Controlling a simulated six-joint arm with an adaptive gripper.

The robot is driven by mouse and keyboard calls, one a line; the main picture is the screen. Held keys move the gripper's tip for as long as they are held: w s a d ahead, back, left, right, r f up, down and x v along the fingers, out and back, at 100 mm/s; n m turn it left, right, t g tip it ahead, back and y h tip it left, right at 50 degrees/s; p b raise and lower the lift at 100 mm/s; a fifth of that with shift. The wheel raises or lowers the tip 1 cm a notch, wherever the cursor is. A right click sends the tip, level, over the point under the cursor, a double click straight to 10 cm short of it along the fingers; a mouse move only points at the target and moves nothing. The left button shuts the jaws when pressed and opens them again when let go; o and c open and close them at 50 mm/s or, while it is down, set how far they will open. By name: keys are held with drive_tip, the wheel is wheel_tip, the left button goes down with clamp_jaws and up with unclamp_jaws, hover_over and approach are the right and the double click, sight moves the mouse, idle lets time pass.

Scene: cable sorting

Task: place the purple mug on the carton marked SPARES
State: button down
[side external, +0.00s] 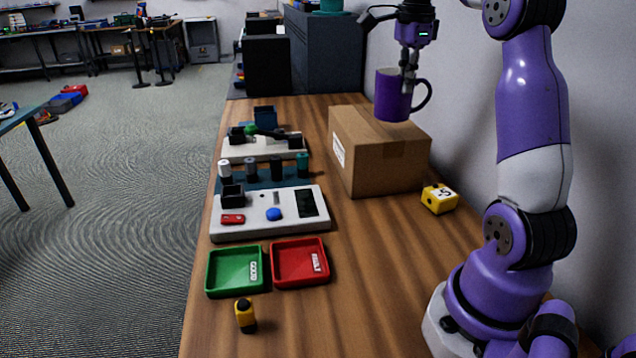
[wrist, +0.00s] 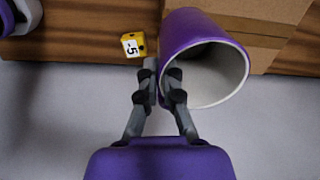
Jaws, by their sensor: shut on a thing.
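The purple mug (side external: 391,97) is held upright at its rim by my gripper (side external: 408,82), over the top of the brown carton (side external: 374,155). In the side view the mug's base overlaps the carton's top; I cannot tell whether it touches. Its handle points right. In the wrist view the mug (wrist: 190,32) shows its pale, empty inside, with my gripper's fingers (wrist: 163,88) shut on its near wall. The carton (wrist: 262,28) lies beneath and beyond it there. A white label is on the carton's left face, too small to read.
A yellow block marked -5 (side external: 439,199) sits right of the carton. Left of the carton are a white control panel (side external: 290,213) and a row of small cylinders. Green (side external: 236,271) and red (side external: 300,262) trays and a yellow-black piece (side external: 245,316) lie nearer. Dark cabinets (side external: 322,50) stand behind.

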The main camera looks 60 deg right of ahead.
sight(401, 119)
wheel_tip(401, 119, down, 3)
drive_tip(key=shift+s+d+f, duration=0.1)
drive_tip(key=shift+d+f, duration=0.05)
drive_tip(key=shift+f, duration=0.4)
drive_tip(key=shift+f, duration=0.1)
drive_tip(key=c, duration=1)
unclamp_jaws()
drive_tip(key=shift+c, duration=0.2)
